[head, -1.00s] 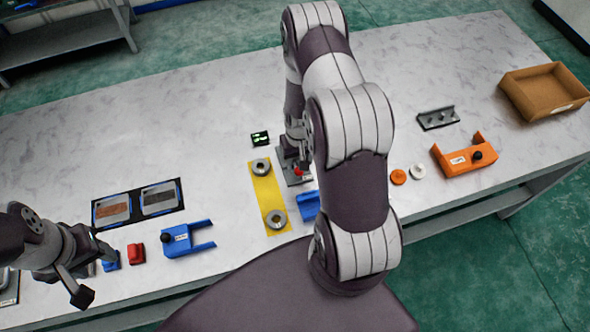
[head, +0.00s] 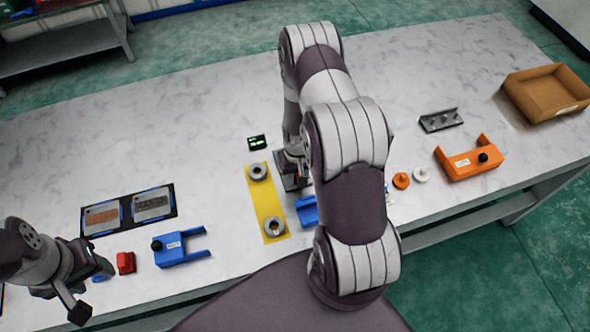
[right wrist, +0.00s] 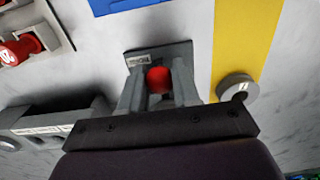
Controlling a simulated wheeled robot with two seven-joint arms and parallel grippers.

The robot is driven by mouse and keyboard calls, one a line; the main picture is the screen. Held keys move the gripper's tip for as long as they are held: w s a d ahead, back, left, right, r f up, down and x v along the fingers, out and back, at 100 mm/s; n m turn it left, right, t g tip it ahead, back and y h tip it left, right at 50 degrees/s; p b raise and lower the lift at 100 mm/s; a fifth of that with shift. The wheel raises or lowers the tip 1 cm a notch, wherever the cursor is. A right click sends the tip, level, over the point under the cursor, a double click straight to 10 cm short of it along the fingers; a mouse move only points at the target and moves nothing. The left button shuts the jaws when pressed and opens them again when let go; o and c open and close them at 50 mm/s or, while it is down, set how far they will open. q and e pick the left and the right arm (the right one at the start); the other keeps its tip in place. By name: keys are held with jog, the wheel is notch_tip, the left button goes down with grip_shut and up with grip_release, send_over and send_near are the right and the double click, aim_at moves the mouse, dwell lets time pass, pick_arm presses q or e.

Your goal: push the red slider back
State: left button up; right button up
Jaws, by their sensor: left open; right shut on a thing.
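The red slider's knob (right wrist: 159,80) shows in the right wrist view between the two fingers of my right gripper (right wrist: 158,92), which is shut on it. Its dark grey base plate (right wrist: 150,56) with a small label shows behind the fingers. In the head view the base plate (head: 281,168) stands at mid-table, right of the yellow strip, and my right gripper (head: 295,160) is over it. The knob is hidden there by my right arm. My left gripper (head: 92,288) is open at the lower left, near the table's front edge.
The yellow strip (head: 263,196) with two metal rings lies left of the base. A small display (head: 257,142) stands behind. A blue fork part (head: 180,247) and a red block (head: 125,262) lie at front left. An orange bracket (head: 468,162) and cardboard box (head: 545,90) are at right.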

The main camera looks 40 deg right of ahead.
jog(key=shift+w+d, duration=0.15)
jog(key=shift+w, duration=0.3)
dwell(1.1)
jog(key=o, duration=0.7)
jog(key=shift+o, duration=0.2)
notch_tip(320, 180, up, 7)
jog(key=p, duration=0.5)
